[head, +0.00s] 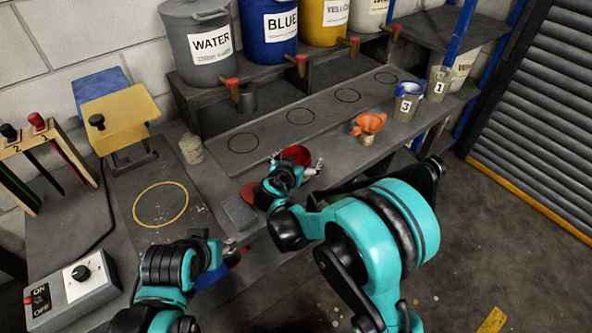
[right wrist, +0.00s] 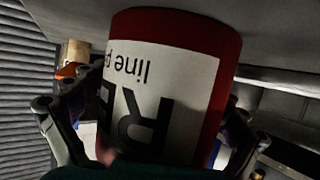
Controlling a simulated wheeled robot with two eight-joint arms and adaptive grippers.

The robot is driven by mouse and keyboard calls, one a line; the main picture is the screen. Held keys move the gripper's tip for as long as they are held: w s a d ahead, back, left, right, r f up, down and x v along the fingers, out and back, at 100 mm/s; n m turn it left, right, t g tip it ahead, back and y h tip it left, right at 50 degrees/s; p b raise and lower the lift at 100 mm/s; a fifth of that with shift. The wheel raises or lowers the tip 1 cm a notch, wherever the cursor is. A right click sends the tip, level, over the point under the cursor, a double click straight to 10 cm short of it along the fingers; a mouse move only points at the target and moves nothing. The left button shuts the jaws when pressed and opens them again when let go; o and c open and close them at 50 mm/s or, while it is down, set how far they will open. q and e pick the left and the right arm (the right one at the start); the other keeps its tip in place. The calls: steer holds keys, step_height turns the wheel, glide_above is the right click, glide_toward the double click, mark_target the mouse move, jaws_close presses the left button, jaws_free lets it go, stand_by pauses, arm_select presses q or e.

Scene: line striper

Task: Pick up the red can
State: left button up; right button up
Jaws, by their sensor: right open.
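The red can (head: 297,153) stands on the grey bench shelf, partly hidden by my right gripper. In the right wrist view the red can (right wrist: 180,60) fills the middle, with a white label whose black lettering appears upside down. My right gripper (head: 296,168) is open, with a finger on either side of the can. The wrist view shows its fingers (right wrist: 150,125) spread to the left and right of the can; I cannot tell whether they touch it. My left gripper (head: 230,246) is low near the bench's front edge, and its jaws are too small to judge.
A yellow ring (head: 160,203) marks the left bench; a switch box (head: 75,285) sits in front.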

steer(key=c, duration=2)
steer(key=shift+r, duration=0.1)
